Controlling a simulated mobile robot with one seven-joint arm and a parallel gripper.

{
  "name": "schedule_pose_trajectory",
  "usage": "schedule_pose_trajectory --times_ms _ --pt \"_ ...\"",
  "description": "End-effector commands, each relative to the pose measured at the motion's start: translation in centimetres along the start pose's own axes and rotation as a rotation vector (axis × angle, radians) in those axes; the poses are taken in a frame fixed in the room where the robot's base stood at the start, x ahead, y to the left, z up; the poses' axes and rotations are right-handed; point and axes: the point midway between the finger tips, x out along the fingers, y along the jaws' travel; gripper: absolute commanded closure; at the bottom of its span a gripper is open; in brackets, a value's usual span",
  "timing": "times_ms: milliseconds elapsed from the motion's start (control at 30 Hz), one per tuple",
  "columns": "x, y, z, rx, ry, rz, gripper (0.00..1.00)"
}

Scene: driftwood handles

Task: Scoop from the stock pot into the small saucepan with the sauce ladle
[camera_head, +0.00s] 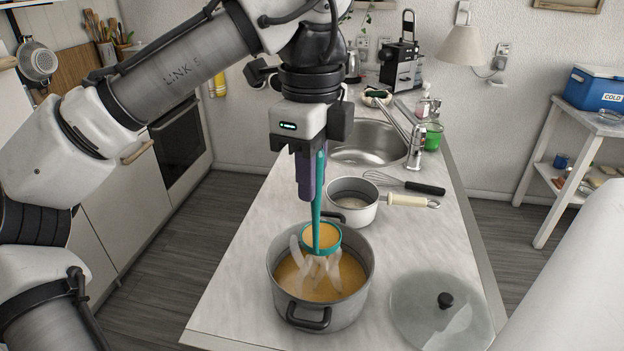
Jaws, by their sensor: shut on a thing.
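The stock pot (273,268), grey with dark handles, stands at the counter's front and holds orange-brown liquid. My gripper (311,185) is above it, shut on the teal handle of the sauce ladle (318,205). The ladle hangs upright, its bowl over the pot's far part and full of similar orange liquid. Pale steam-like wisps hang around the bowl. Whether the bowl touches the pot's liquid is unclear. The small saucepan (361,216) stands just behind and right of the pot, its cream handle pointing right. Its inside is partly visible, with something pale at the bottom.
A glass lid (425,315) with a black knob lies right of the pot. A whisk (415,184) lies behind the saucepan's handle. The sink (365,150) and tap (416,145) are farther back. The counter (236,290) left of the pot is clear.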

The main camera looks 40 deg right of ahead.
Motion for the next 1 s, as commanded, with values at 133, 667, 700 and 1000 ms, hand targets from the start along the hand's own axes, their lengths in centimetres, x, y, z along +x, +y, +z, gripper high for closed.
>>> schedule_pose_trajectory --times_ms 133,667,700,1000 --pt "-1.3 0.0 0.0 -0.002 -0.001 -0.001 1.00" --pt "-4.6 0.0 0.0 0.000 0.000 0.000 1.00" --pt "-4.6 0.0 0.0 0.000 0.000 0.000 1.00" --pt "-4.6 0.0 0.0 0.000 0.000 0.000 1.00"
